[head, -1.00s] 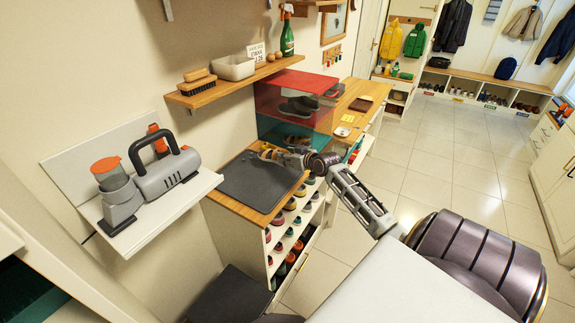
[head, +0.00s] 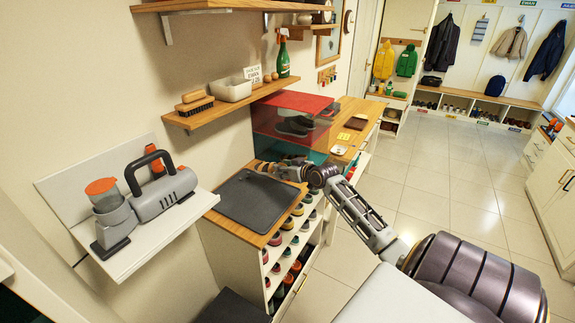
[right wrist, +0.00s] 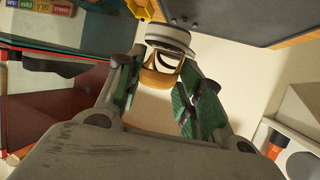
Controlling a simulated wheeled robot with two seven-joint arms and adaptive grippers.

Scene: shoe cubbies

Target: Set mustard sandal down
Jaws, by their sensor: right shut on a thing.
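My right gripper (right wrist: 163,78) is shut on the mustard sandal (right wrist: 160,78), which sits between the green-padded fingertips in the right wrist view. Its strap is mustard and its sole pale. In the head view my right gripper (head: 262,167) is at the far edge of the dark grey mat (head: 255,202), on the wooden top of the shoe cubbies (head: 290,255). The sandal is too small there to tell whether it touches the mat. My left gripper is not in view.
A red and teal clear-sided case (head: 290,117) with dark shoes stands just behind my right gripper. A wall shelf (head: 240,92) with a brush and white bin hangs above. A side shelf (head: 160,235) holds a grey and orange appliance. The mat is bare.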

